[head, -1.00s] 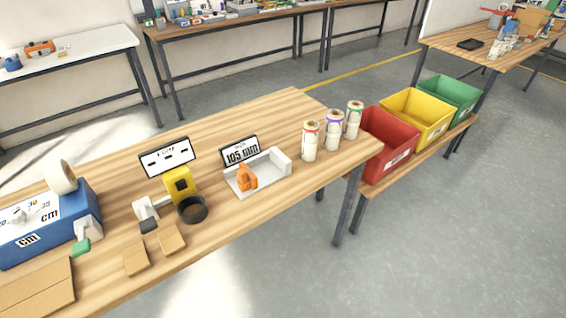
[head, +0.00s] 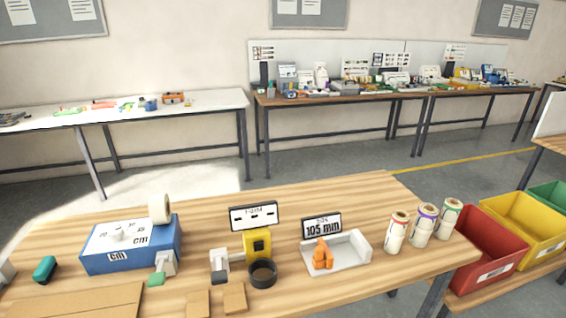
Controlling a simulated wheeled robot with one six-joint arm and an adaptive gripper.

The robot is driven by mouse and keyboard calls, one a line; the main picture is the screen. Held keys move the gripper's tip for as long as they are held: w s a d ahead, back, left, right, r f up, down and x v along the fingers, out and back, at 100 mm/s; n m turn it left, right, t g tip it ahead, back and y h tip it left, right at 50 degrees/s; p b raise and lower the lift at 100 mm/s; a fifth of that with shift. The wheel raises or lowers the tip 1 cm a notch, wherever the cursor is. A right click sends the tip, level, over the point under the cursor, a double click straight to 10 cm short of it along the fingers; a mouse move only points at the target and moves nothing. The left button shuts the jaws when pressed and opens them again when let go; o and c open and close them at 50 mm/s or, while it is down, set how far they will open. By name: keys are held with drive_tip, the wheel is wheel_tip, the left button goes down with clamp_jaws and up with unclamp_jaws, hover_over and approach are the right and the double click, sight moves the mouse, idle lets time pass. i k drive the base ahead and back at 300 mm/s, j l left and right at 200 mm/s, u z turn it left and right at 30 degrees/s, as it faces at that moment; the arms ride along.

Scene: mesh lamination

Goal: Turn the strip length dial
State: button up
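The blue tape dispenser box (head: 158,249) stands at the left of the near wooden table. Its sloped white top carries printed numbers and "cm". A small white knob (head: 117,234), which looks like the strip length dial, sits on that top among the numbers. Its exact setting is too small to read. A white tape roll (head: 160,209) stands at the box's back right. A white part with a green tab (head: 157,279) is at its front right. My gripper is not in view.
A teal tool (head: 44,269) lies left of the box. Brown cardboard (head: 85,302) lies in front. To the right are a yellow device (head: 257,243), a black ring (head: 262,274), a white tray (head: 352,247) and rolls (head: 396,232). A red bin (head: 490,255) stands beyond the table's right end.

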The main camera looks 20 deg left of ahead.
sight(117, 232)
drive_tip(key=u, duration=1.55)
drive_tip(key=i+j, duration=0.15)
drive_tip(key=j, duration=0.25)
drive_tip(key=i+j+u, duration=0.1)
drive_tip(key=j, duration=0.3)
drive_tip(key=i+j+u, duration=0.1)
drive_tip(key=j, duration=0.25)
drive_tip(key=i, duration=0.1)
